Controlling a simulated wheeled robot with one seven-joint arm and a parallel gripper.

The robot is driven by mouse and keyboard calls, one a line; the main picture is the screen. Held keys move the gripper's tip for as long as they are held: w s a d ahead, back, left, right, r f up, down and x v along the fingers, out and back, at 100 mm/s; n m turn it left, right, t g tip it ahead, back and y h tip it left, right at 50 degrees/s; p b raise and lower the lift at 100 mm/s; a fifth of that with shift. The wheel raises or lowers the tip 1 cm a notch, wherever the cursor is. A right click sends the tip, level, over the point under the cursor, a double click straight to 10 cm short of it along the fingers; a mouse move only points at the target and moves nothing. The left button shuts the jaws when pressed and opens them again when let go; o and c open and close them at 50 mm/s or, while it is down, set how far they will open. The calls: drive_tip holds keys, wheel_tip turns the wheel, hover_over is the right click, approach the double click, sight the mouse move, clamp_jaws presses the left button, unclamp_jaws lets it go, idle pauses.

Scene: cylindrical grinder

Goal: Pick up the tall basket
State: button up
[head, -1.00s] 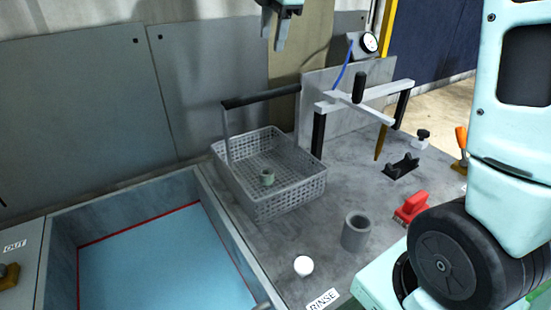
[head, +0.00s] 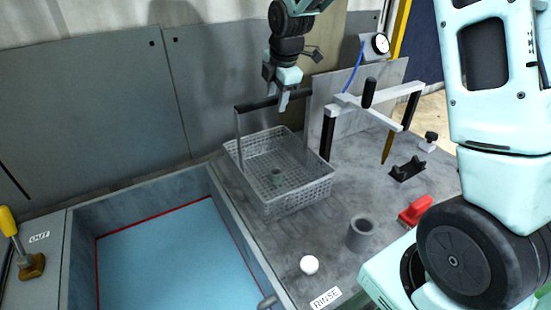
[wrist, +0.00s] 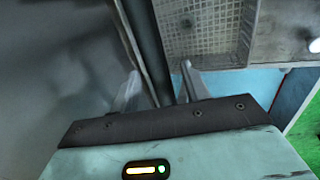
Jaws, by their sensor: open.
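The tall basket (head: 300,200) is grey mesh and stands upright on the grey bench, with a tall handle carrying a black grip (head: 245,106). My gripper (head: 277,97) is open at the handle's grip, pointing down. In the wrist view my two fingers (wrist: 162,88) stand apart, with the dark grip (wrist: 168,60) running between them. The basket's mesh (wrist: 205,30) shows beyond the right finger. I cannot tell whether either finger touches the grip.
A blue-floored tank (head: 170,260) lies left of the basket. A grey-and-black frame with a pointed rod (head: 370,98) stands close on the right. A wall panel (head: 230,80) stands behind.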

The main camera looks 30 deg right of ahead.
drive_tip(key=shift+x, duration=0.9)
drive_tip(key=shift+c, duration=0.4)
clamp_jaws()
drive_tip(key=shift+w+r, duration=0.1)
